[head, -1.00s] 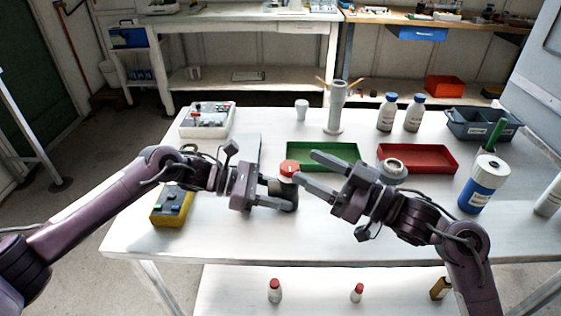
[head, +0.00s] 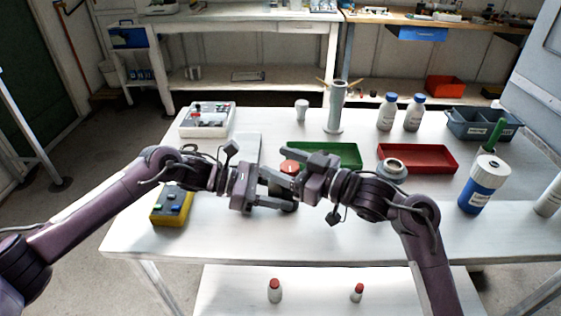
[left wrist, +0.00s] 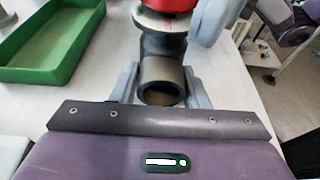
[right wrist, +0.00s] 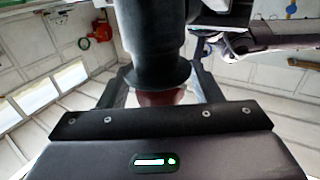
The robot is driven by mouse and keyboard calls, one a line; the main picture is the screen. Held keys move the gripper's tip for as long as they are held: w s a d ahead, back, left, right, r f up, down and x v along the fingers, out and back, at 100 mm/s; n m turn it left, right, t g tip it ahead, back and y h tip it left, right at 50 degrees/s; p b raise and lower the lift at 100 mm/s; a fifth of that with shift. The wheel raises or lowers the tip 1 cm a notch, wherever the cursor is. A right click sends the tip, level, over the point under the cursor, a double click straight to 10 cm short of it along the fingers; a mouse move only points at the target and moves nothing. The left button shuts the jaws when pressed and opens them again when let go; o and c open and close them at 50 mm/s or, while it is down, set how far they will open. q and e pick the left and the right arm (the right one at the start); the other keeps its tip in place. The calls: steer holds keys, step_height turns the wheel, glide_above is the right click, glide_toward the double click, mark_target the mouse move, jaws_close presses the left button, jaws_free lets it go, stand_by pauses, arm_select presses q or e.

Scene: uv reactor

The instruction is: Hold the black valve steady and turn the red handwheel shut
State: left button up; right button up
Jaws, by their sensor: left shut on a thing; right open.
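The red handwheel (head: 290,167) sits on top of the black valve on the white table. In the left wrist view the valve (left wrist: 162,70) shows its round open end towards the camera, with a pale disc and the red handwheel (left wrist: 168,5) beyond. My left gripper (head: 288,196) is shut on the valve body, a finger on each side. My right gripper (head: 280,167) is open, its fingers on either side of the handwheel. In the right wrist view the handwheel's red (right wrist: 160,97) shows between the fingers, partly hidden; contact cannot be told.
A green tray (head: 345,152) and a red tray (head: 440,158) lie behind the valve. A grey stand (head: 335,110) and two blue-capped bottles (head: 400,113) are farther back. A yellow box (head: 172,203) is left, under my left arm. The table's front is clear.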

steer(key=shift+w+a, duration=0.15)
steer(key=shift+a, duration=0.15)
steer(key=c, duration=1)
steer(key=shift+m+t+h, duration=0.3)
steer(key=shift+m+t, duration=0.1)
steer(key=shift+t, duration=0.1)
steer(key=m+t+h, duration=0.4)
steer(key=t+h, duration=0.1)
steer(key=shift+w+d+m, duration=0.25)
steer(key=shift+w+m, duration=0.05)
steer(key=shift+w+d+m+t+h, duration=0.2)
steer(key=shift+m+t+h, duration=0.4)
steer(key=shift+m+h, duration=0.6)
steer(key=shift+w+d+m+t+h, duration=0.15)
steer(key=shift+m+t+h, duration=0.5)
steer(key=shift+h, duration=0.95)
steer(key=shift+s+d, duration=0.1)
steer(key=shift+s, duration=0.05)
